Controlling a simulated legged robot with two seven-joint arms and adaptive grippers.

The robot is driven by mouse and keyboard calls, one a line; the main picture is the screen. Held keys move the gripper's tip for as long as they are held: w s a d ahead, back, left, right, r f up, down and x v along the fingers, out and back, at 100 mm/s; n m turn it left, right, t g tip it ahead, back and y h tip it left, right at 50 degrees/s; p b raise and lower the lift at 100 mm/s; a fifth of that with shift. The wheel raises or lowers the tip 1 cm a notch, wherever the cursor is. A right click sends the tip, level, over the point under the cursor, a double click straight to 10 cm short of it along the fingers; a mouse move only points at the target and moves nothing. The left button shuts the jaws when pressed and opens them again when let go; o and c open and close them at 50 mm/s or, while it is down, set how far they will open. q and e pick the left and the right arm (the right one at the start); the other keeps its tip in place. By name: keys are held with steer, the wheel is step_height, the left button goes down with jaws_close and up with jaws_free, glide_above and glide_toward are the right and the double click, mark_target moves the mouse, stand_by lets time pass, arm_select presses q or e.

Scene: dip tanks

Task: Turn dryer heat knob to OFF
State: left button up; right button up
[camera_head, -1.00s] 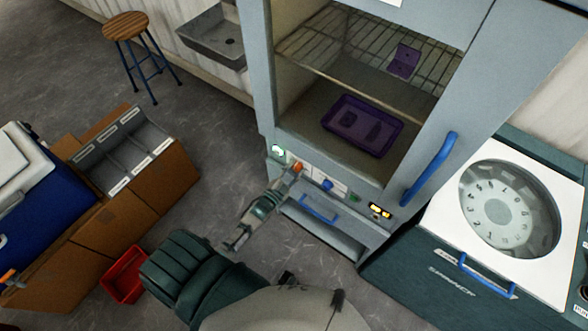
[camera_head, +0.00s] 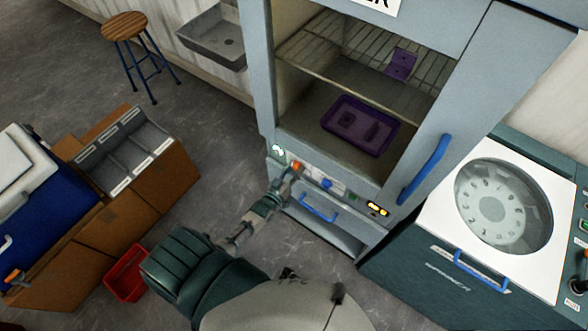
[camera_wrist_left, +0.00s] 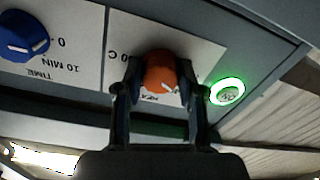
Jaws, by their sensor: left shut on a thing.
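The orange heat knob (camera_wrist_left: 160,74) sits on a white label on the dryer's front panel. My left gripper (camera_wrist_left: 160,92) is shut on it, with one finger on each side. In the head view the left gripper (camera_head: 291,172) reaches the panel, and the orange knob (camera_head: 297,165) shows just at its tip. The label text is partly hidden by the fingers, and I cannot read the knob's setting. The dryer (camera_head: 262,75) stands open at its front. My right gripper is not in view.
A blue time knob (camera_wrist_left: 22,36) and a green-lit button (camera_wrist_left: 228,92) flank the heat knob. A purple tray (camera_head: 333,110) lies inside the dryer. A blue drawer handle (camera_head: 318,208) is below the panel. The spinner (camera_head: 430,245) stands at right.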

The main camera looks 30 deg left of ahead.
arm_select(q)
steer(key=n, duration=0.3)
steer(key=f+n, duration=0.1)
steer(key=n, duration=0.1)
steer(key=shift+s+d+n, duration=0.2)
steer(key=shift+s+n, duration=0.05)
steer(key=shift+n, duration=0.05)
stand_by(0.4)
steer(key=o, duration=1.1)
steer(key=shift+o, duration=0.2)
steer(key=shift+w+r, duration=0.15)
steer(key=shift+r, duration=0.05)
steer(key=s, duration=1.2)
steer(key=shift+a, duration=0.3)
